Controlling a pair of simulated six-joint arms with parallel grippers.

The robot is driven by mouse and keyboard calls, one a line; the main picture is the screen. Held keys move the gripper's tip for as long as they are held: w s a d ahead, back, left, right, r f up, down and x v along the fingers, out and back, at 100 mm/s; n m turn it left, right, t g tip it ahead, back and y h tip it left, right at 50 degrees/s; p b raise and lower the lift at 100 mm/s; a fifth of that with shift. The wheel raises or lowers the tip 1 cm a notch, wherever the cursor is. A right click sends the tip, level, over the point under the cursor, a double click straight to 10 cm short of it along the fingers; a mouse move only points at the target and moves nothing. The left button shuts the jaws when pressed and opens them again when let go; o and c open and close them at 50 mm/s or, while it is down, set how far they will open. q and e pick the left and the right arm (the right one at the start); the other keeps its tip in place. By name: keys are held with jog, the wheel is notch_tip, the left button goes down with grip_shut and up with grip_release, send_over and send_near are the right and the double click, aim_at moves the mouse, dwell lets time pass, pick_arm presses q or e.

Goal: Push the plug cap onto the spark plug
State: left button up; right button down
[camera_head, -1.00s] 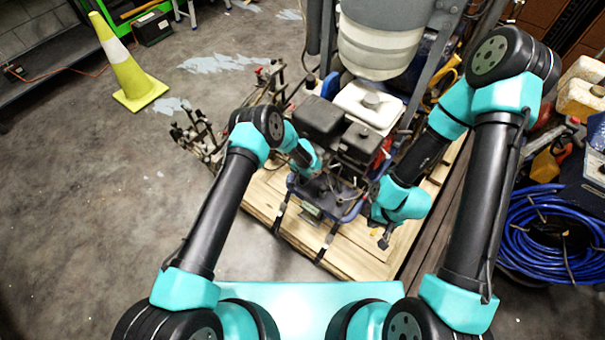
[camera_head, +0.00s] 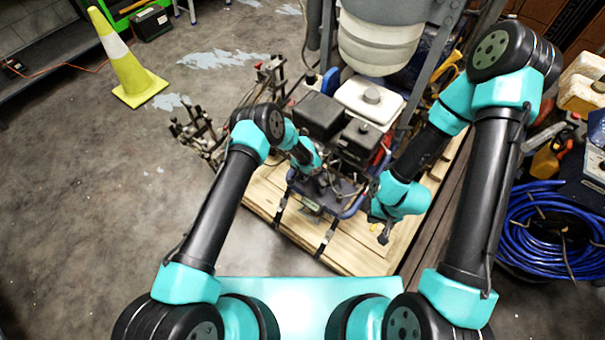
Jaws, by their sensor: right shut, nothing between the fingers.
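The line striper's engine (camera_head: 352,143) sits in the middle of the camera_head view, with a black box-shaped cover and a white tank. My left gripper (camera_head: 328,188) reaches in to the front of the engine, low among dark parts and the blue frame. Its fingers are too small and dark to tell whether they hold anything. The plug cap and the spark plug cannot be made out there. My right gripper (camera_head: 383,238) is shut and empty, to the right of the engine front, above the pallet and apart from the machine.
The striper stands on a wooden pallet (camera_head: 350,256) with black straps. A large pale hopper (camera_head: 378,45) rises behind the engine. A blue hose coil (camera_head: 555,235) lies at the right. A yellow cone (camera_head: 128,70) stands at the far left, with open floor before it.

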pick_arm(q)
jog(key=c, duration=0.6)
jog(key=shift+c, duration=0.2)
jog(key=shift+r, duration=0.75)
jog(key=shift+r, duration=1.9)
jog(key=shift+r, duration=0.1)
